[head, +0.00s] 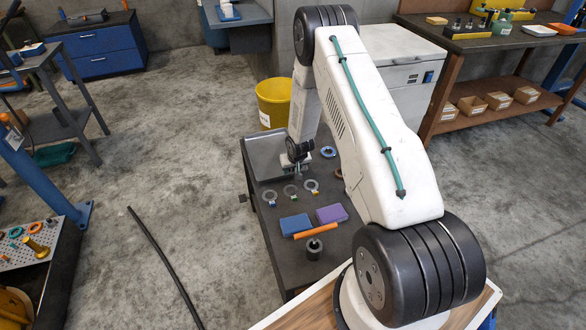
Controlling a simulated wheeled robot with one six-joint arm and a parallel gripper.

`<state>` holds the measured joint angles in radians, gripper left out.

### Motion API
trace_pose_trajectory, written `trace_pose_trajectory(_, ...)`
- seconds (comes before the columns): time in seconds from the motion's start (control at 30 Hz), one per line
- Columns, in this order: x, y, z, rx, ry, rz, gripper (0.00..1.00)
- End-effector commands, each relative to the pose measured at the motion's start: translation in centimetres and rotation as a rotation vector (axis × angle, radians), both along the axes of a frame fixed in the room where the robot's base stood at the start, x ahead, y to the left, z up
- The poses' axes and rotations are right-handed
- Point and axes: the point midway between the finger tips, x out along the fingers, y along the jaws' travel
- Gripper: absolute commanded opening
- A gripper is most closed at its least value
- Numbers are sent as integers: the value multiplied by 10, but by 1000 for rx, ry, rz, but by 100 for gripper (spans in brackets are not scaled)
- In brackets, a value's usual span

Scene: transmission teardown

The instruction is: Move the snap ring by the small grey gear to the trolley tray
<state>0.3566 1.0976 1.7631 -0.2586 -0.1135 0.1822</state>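My gripper (299,170) points down over the dark trolley top (262,228), just right of the grey tray (263,158). It is small and partly covered by my own wrist, so I cannot tell whether it is open or holds anything. Several ring-shaped parts lie in front of it: a dark grey ring (270,196), a middle ring (291,190) and a light grey ring (312,186), each beside a small coloured piece. At this size I cannot tell which is the snap ring or the small grey gear. The tray's visible floor looks bare.
A blue box (295,224), a purple box (331,214), an orange rod (316,231) and a dark cylinder (314,249) stand on the trolley's near part. A blue ring (328,152) lies right of my gripper. A yellow bin (273,101) stands behind the tray.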

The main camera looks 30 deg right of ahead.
Motion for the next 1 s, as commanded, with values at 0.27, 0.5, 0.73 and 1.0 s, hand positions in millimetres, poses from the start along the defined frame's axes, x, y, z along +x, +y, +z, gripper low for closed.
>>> trace_pose_trajectory(0.27, -5, 1, 17, 0, -2, -1, 43)
trace_pose_trajectory(0.5, -23, 6, 64, -1, -4, 0, 43)
trace_pose_trajectory(0.73, -38, 11, 100, -1, -2, 0, 43)
trace_pose_trajectory(1.0, -43, 15, 131, -11, 3, 3, 43)
